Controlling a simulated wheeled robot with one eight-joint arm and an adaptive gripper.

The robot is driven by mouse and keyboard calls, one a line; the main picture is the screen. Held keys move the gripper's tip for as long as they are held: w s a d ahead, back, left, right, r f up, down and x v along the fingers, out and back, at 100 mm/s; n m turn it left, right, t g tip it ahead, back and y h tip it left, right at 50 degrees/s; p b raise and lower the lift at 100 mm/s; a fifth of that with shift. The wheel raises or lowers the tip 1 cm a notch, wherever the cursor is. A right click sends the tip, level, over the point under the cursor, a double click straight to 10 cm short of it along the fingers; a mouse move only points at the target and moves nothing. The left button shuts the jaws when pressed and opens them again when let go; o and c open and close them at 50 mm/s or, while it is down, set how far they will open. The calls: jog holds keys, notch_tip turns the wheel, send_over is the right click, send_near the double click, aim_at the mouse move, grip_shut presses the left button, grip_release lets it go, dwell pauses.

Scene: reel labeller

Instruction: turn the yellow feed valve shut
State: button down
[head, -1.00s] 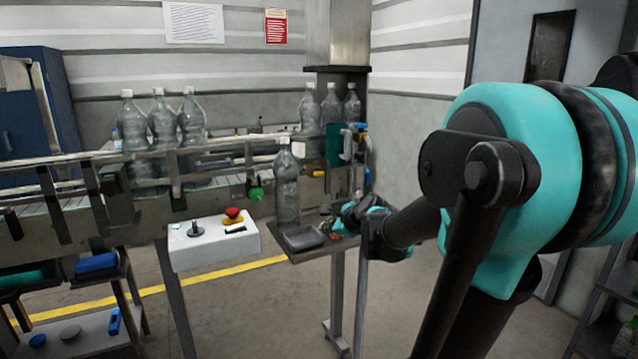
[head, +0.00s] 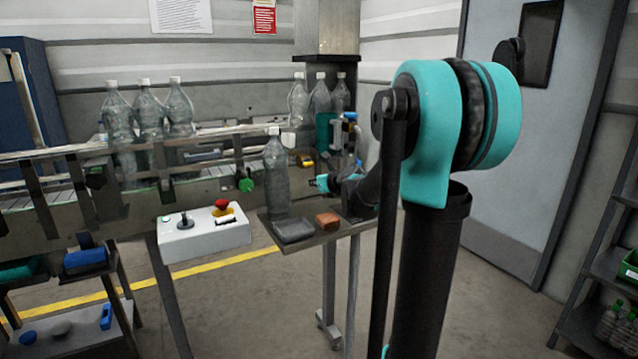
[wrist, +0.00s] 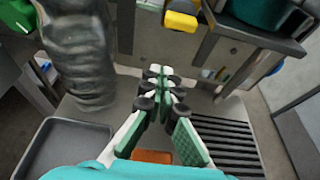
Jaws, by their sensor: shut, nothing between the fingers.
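The yellow feed valve (head: 305,160) is on the conveyor frame behind the small shelf in the head view. Its yellow handle shows at the top of the wrist view (wrist: 181,20), beyond the fingertips and slightly right. My gripper (head: 319,183) is in front of and just below the valve, above the shelf. In the wrist view my gripper (wrist: 160,76) has its fingers together with nothing between them. A clear gap shows between the fingertips and the yellow handle.
A clear bottle (head: 277,178) stands on the shelf left of my gripper. A grey tray (head: 293,231) and an orange-brown block (head: 328,221) lie on the shelf. A green valve (head: 245,181) is further left. A white control box (head: 203,236) stands in front.

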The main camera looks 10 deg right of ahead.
aim_at(308, 164)
jog(key=shift+w+a+r, duration=0.3)
jog(key=shift+w+r, duration=0.4)
jog(key=shift+w, duration=0.15)
jog(key=shift+w+a+r, duration=0.25)
jog(key=shift+w+r, duration=0.4)
jog(key=shift+w, duration=0.15)
